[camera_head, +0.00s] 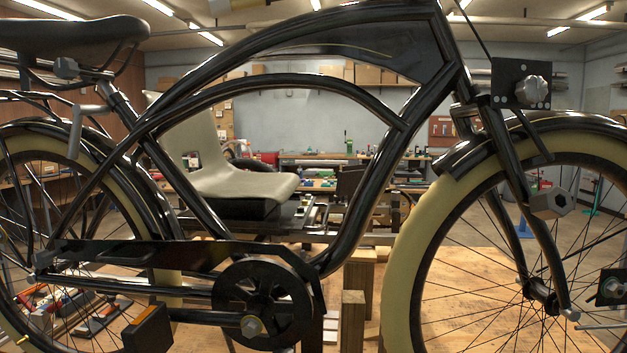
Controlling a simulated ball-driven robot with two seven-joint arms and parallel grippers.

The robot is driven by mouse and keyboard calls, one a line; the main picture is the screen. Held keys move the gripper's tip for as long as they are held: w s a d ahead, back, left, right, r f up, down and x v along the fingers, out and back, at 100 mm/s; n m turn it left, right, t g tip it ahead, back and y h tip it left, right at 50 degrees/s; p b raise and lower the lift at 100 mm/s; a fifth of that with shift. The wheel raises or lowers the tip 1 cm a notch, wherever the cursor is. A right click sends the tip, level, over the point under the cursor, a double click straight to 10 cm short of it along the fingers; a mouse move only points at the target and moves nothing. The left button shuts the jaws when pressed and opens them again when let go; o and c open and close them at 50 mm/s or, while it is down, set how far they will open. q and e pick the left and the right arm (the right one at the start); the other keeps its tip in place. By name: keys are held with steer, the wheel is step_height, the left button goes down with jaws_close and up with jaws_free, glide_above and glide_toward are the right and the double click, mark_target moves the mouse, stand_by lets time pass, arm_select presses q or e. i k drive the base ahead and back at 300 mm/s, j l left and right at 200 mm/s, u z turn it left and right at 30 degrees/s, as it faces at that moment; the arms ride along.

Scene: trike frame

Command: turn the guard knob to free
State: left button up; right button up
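A grey lobed knob (533,90) sits on a black plate (507,84) by the head of the trike frame, at the upper right. Small pale dots show on the plate around and below the knob. Another small knob-like part on a dark plate (611,287) is by the front wheel hub at the right edge. I cannot tell for certain which is the guard knob, nor read any setting. The black chain guard (150,254) runs low on the left to the chainring (262,305). Neither of my grippers is in view.
The black frame (290,85) spans the view, with a saddle (70,35) at upper left and a grey seat (225,170) behind. The front wheel (430,230) fills the right. Wooden blocks (353,315) stand below. A grey hexagonal part (552,203) is on the fork.

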mark_target(42, 257)
steer(key=j+u, duration=0.1)
steer(key=u, duration=0.85)
steer(key=i+j+u, duration=0.1)
steer(key=u, duration=0.35)
